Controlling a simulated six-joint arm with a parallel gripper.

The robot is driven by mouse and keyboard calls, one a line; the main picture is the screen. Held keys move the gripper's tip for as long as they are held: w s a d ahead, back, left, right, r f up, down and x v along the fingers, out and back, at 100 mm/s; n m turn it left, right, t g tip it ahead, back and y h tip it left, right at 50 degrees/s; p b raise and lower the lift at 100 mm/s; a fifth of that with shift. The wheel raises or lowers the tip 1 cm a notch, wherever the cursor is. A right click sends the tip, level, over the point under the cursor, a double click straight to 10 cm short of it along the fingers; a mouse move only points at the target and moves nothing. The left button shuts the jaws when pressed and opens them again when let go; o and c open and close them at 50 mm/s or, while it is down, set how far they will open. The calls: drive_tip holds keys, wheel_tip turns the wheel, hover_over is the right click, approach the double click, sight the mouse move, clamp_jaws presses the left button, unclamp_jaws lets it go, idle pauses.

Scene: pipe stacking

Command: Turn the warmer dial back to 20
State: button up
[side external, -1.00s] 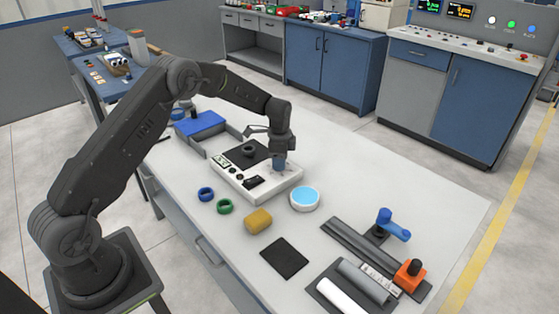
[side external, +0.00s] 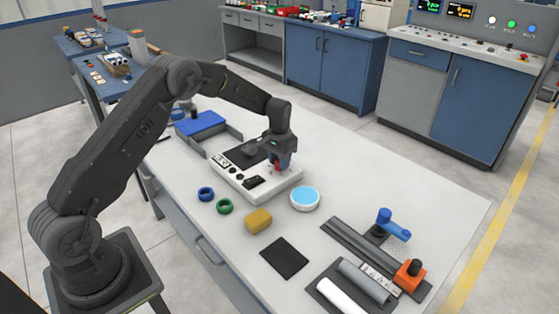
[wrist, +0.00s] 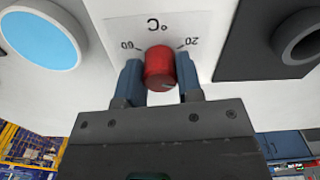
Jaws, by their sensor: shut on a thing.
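The warmer (side external: 228,179) is a white box on the table with a black plate on top. Its red dial (wrist: 159,66) shows in the wrist view under a °C label, with upside-down marks 60 at left and 20 at right. A small pale mark shows on the dial's near face; I cannot tell which number it points to. My gripper (wrist: 160,82) is shut on the dial, one blue finger on each side. In the side view my gripper (side external: 281,165) points down at the warmer's far right end, with a bit of red between its fingers.
A dark ring (wrist: 306,36) sits on the black plate (wrist: 262,50). A round blue-topped dish (side external: 305,198) stands right beside the warmer. Blue (side external: 206,194) and green (side external: 224,207) rings and a yellow block (side external: 258,221) lie in front. A blue-lidded box (side external: 200,123) stands behind.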

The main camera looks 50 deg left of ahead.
drive_tip(key=n, duration=0.5)
drive_tip(key=shift+n, duration=2.5)
drive_tip(key=o, duration=0.9)
drive_tip(key=shift+r, duration=0.1)
wheel_tip(320, 180, up, 14)
drive_tip(key=shift+f, duration=0.15)
